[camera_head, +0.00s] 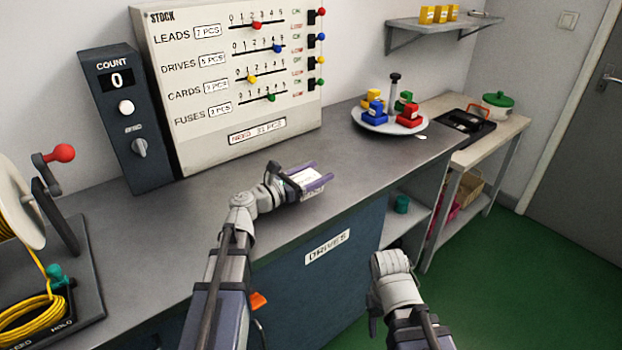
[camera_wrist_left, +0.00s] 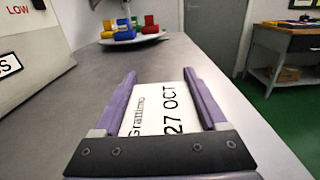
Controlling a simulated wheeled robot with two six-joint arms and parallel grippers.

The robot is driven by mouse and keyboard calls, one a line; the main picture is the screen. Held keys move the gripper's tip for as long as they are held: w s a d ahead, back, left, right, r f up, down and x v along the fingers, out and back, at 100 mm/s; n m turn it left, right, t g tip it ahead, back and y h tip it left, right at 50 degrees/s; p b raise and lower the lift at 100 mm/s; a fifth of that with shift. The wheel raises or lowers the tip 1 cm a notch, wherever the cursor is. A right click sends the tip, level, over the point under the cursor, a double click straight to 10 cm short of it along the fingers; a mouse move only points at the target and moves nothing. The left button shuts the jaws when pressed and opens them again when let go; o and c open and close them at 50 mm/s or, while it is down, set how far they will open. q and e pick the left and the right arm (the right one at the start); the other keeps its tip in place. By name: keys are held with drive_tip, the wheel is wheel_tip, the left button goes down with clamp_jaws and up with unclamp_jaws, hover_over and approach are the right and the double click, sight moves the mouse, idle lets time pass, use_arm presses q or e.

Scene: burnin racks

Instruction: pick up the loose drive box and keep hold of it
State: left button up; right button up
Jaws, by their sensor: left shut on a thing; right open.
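The loose drive box (camera_head: 306,178) has a white face and lies between the purple fingers of my left gripper (camera_head: 318,180), over the grey counter. In the left wrist view its white face (camera_wrist_left: 160,108) shows printed text with "27 OCT". My left gripper (camera_wrist_left: 160,95) is shut on it, one finger along each side. Whether the box touches the counter is hard to tell. My right arm shows at the lower right, in front of the counter, but its fingers are hidden.
The stock panel (camera_head: 230,75) and count box (camera_head: 125,115) stand at the counter's back. A plate (camera_head: 375,126) with coloured blocks is further right. A cable reel (camera_head: 20,200) is at the left. The counter (camera_head: 375,165) is clear around the left gripper. Its front bears a DRIVES label (camera_head: 327,246).

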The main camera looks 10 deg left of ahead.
wheel_tip(320, 180, up, 16)
drive_tip(key=p, duration=1.5)
drive_tip(key=shift+f+p, duration=0.15)
drive_tip(key=shift+p, duration=0.15)
idle(0.7)
